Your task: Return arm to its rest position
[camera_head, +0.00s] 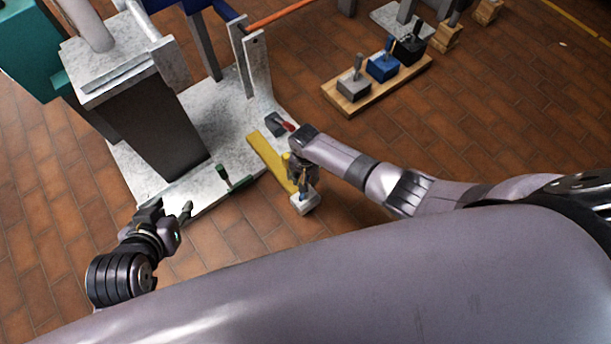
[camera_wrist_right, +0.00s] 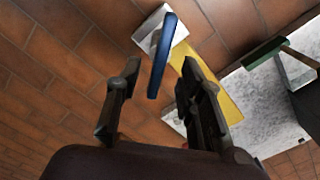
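My left arm comes in at the lower left in the head view, with its dark left gripper (camera_head: 160,214) beside the near left edge of the speckled plate. Its finger gap does not show clearly. My right arm reaches in from the right, with its right gripper (camera_head: 301,172) pointing down above a pale block with a blue handle (camera_head: 305,203). In the right wrist view the right gripper (camera_wrist_right: 156,88) is open, its two dark fingers apart. The blue handle (camera_wrist_right: 162,55) appears between or just beyond the fingertips; no finger visibly touches it.
The speckled plate (camera_head: 222,120) bears a dark column, a yellow bar (camera_head: 268,158), a green-handled tool (camera_head: 235,184) and a red-handled block (camera_head: 277,124). A wooden board (camera_head: 343,102) with several handled blocks lies beyond.

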